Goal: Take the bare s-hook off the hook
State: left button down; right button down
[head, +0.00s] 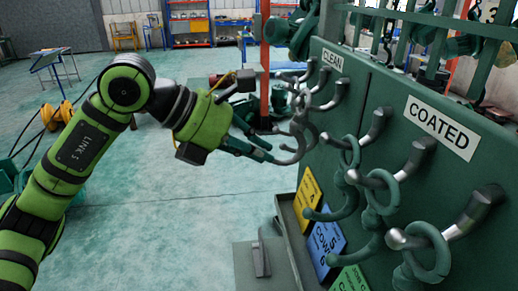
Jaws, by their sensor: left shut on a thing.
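My left gripper (274,155) reaches in from the left and is shut on the lower part of a grey s-hook (302,142). This s-hook looks like bare metal and is at the left, CLEAN end of the green panel (362,85). Its upper curve is close to the panel's metal hooks (327,97); I cannot tell whether it still touches one. Several other s-hooks, partly or wholly green, hang on hooks nearer to me, such as one with a green lower end (345,200). My right gripper is not in view.
The panel carries a CLEAN sign (333,60) and a COATED sign (440,126). Below it is a grey tray (287,222) with yellow (310,197), blue (326,243) and green (349,281) cards. The floor left of the panel is open.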

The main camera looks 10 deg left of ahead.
pick_arm(q)
jog(key=shift+s+a+r, duration=0.2)
jog(key=shift+a+r, duration=0.1)
jog(key=shift+a, duration=0.2)
jog(key=shift+s+a+r+b, duration=0.1)
jog(key=shift+s+a+b, duration=0.15)
jog(key=shift+a+b, duration=0.65)
